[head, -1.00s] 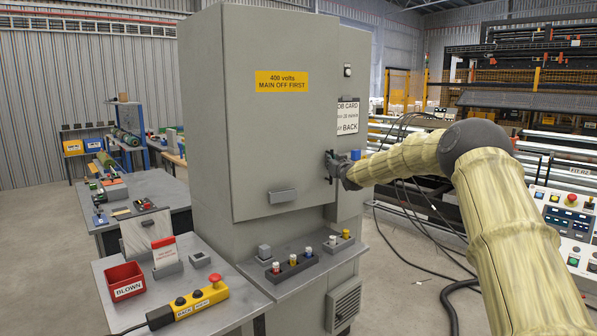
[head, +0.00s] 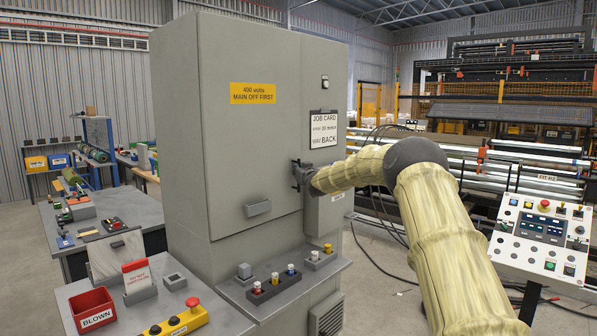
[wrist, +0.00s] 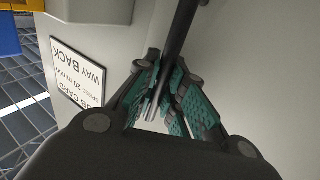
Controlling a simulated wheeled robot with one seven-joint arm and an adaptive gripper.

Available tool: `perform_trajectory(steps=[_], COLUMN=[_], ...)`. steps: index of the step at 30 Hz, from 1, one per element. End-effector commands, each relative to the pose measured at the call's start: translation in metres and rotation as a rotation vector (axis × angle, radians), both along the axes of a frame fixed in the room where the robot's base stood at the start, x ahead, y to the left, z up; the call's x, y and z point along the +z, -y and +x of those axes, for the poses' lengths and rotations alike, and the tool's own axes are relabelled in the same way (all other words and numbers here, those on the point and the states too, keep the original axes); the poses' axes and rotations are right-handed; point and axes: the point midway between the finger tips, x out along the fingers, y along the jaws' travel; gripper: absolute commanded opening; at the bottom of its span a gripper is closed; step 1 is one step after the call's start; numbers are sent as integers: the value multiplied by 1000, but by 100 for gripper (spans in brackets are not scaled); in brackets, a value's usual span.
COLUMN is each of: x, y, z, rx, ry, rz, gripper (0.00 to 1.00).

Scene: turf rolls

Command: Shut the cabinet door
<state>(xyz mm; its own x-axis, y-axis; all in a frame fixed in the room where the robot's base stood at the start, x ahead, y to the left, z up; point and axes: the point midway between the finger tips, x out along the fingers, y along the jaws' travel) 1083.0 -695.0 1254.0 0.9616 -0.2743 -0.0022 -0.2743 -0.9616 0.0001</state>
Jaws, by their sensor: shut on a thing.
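The grey cabinet (head: 178,130) stands upright in the middle of the head view. Its door (head: 265,140) carries a yellow 400 volts label (head: 253,93). The door stands forward of the grey panel behind its right edge; I cannot tell how wide the gap is. My gripper (head: 301,176) is at the door's right edge, below the job card (head: 324,129). In the wrist view my gripper (wrist: 160,100) is shut on a dark bar, the door handle (wrist: 182,32), between its teal pads. The grip partly hides the handle.
A ledge (head: 330,268) with fuses projects below the door. A bench (head: 221,322) with a red bin (head: 93,310) and a yellow button box (head: 180,322) stands front left. A control console (head: 540,240) is at right. Cables hang behind my arm.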

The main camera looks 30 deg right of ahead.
Motion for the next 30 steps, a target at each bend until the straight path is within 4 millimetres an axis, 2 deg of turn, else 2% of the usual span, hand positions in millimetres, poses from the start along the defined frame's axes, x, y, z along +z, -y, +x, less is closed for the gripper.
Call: perform_trajectory(steps=[1, 4, 5, 17, 23, 30], x=[5, 5, 5, 4, 4, 4], y=[1, 0, 0, -1, -3, -9], z=[0, 1, 0, -2, -17, -44], rx=[-1, -1, -1, 0, -1, -2], ry=[6, 8, 8, 5, 4, 5], rz=[-3, -2, -2, -1, 0, 1], gripper=[13, 31, 34, 34, 34, 34])
